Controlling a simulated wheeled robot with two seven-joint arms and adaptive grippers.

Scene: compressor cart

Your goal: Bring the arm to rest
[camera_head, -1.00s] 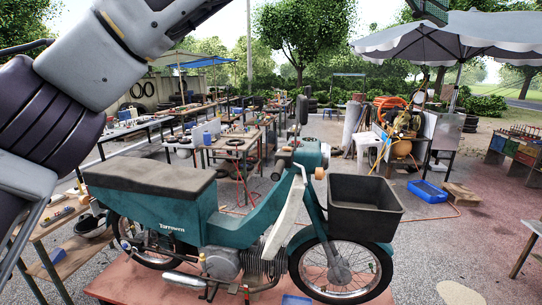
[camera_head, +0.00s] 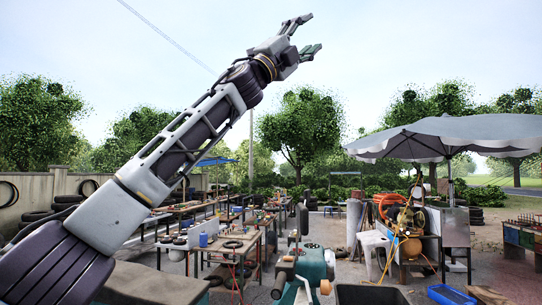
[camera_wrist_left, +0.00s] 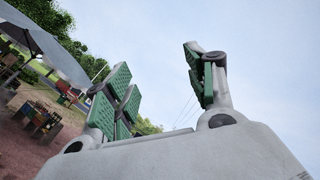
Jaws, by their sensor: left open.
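My left arm reaches up from the lower left in the head view. Its gripper (camera_head: 307,34) is open and empty, raised against the sky above the trees. In the left wrist view the two green-padded fingers (camera_wrist_left: 160,85) stand apart with only sky and distant trees between them. My right gripper is in neither view.
A grey umbrella (camera_head: 455,132) and an orange compressor (camera_head: 410,247) stand at the right. The air around the gripper is clear.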

